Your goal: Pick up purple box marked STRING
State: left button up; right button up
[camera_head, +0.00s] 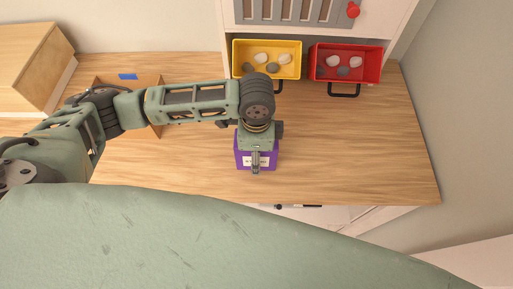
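A purple box (241,157) with a white label stands on the wooden counter near its front edge. The label's writing is too small and too covered to read. My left gripper (256,162) reaches in from the left and points down at the box, covering its top and the middle of its label. One finger shows in front of the label; the other is hidden. I cannot tell whether the fingers touch or hold the box. My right gripper is not in view.
A yellow bin (285,71) and a red bin (366,72) with stones in them stand at the back, under a white cabinet. A wooden box (32,60) stands at the far left. The wooden counter (370,150) is clear on the right, up to a wall.

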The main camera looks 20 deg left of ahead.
pick_arm(q)
jog(key=c, duration=1.4)
jog(key=shift+w+r, duration=0.1)
jog(key=shift+c, duration=0.2)
